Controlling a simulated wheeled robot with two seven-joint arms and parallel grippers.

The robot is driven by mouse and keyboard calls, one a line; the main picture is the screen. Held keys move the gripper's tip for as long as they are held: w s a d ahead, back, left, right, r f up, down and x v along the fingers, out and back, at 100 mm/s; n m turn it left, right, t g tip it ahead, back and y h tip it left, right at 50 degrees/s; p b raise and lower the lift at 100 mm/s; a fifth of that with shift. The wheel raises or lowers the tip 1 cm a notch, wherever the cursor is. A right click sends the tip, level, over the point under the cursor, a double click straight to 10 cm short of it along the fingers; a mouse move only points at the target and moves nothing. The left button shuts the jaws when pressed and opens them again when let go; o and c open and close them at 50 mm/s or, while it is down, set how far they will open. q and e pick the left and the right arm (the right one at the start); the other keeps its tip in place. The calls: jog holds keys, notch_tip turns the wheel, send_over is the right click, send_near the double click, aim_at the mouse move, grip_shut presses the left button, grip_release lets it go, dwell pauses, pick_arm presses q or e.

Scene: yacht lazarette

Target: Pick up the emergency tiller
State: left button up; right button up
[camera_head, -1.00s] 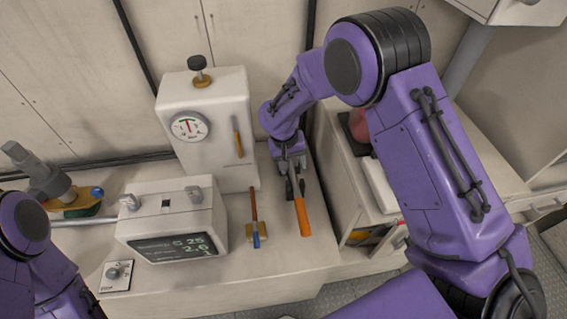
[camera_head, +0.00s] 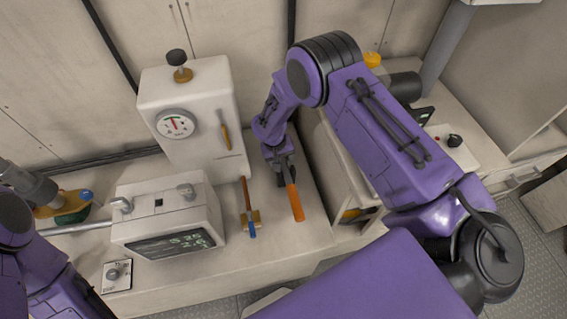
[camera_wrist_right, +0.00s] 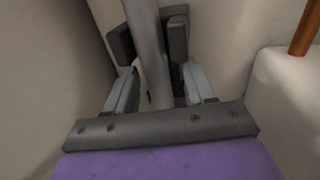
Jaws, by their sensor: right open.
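In the head view a rod with an orange handle (camera_head: 295,203), which I take for the emergency tiller, stands or leans at the right end of the white counter. My right gripper (camera_head: 283,172) is at its upper end, just above the orange part. In the right wrist view a grey shaft (camera_wrist_right: 148,50) runs between the two fingers of my right gripper (camera_wrist_right: 147,38). The jaws are open, with a finger on either side of the shaft. The shaft's lower end is hidden by the gripper body.
A white gauge cabinet (camera_head: 190,115) and a display box (camera_head: 165,215) stand left of the right gripper. A thin brown rod with a blue end (camera_head: 248,207) is close on the left. A low cabinet stands to the right.

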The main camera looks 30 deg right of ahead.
jog(key=shift+f, duration=0.1)
grip_shut()
jog(key=shift+w, duration=0.1)
